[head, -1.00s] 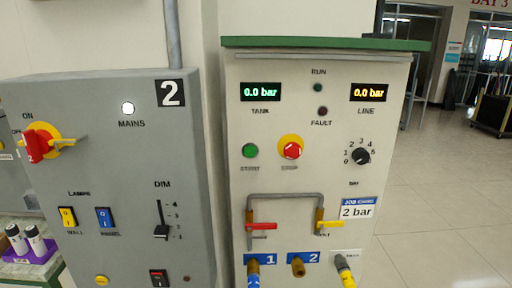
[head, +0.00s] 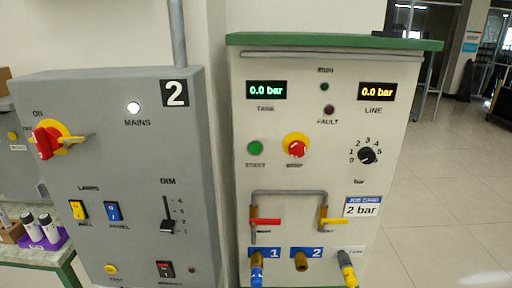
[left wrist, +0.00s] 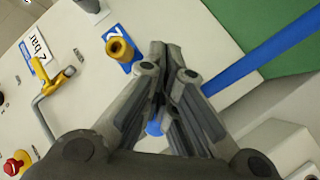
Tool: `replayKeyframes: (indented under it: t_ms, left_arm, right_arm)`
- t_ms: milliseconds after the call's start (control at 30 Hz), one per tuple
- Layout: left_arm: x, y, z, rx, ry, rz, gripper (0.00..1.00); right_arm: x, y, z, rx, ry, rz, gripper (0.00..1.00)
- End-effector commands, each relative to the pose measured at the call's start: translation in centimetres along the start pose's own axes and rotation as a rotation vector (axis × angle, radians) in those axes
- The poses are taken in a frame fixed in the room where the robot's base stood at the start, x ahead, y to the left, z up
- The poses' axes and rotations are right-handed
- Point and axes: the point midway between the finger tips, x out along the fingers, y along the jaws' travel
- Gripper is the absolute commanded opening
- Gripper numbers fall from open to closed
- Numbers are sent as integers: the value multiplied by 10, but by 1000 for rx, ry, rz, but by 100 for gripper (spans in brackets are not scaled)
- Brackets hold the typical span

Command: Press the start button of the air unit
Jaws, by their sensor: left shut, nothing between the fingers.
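The air unit (head: 405,110) is a pale panel with a green top, right of centre in the head view. Its green start button (head: 256,148) sits at the left, beside the red stop button (head: 296,147) on a yellow base. The TANK (head: 266,90) and LINE (head: 377,92) displays both read 0.0 bar. The RUN and FAULT lamps look dark. My left gripper (left wrist: 158,50) is shut and empty in the left wrist view, in front of the lower panel near the brass port 2 (left wrist: 118,48). The start button is not seen there. Neither gripper shows in the head view.
A grey electrical cabinet (head: 90,180) marked 2 stands left of the unit, with a red-yellow switch (head: 48,142). Red (head: 266,222) and yellow (head: 332,221) valve handles, a pipe and hose fittings project from the lower panel. Open floor (head: 440,200) lies to the right.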

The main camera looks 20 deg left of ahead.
Motion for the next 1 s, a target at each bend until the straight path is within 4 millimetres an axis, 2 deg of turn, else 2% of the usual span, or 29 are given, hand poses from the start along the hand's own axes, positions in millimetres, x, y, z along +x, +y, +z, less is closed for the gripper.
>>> replayKeyframes:
  t_ms: [33,167,333,467,600,800,1000]
  left_arm:
    - [2,17,-18,-33,41,40,0]
    - [2,56,-61,-131,139,146,0]
    - [-8,110,-120,-275,263,304,0]
    - [-24,151,-167,-402,350,443,0]
    - [-49,192,-216,-548,432,601,0]
    - [-85,231,-267,-735,504,795,0]
    - [-105,247,-291,-835,530,893,0]
  right_arm:
    - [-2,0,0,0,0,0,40]
    - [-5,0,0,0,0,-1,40]
    - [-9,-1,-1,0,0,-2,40]
    - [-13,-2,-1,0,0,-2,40]
    - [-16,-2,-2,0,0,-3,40]
    - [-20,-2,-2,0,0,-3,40]
    - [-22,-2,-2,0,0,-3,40]
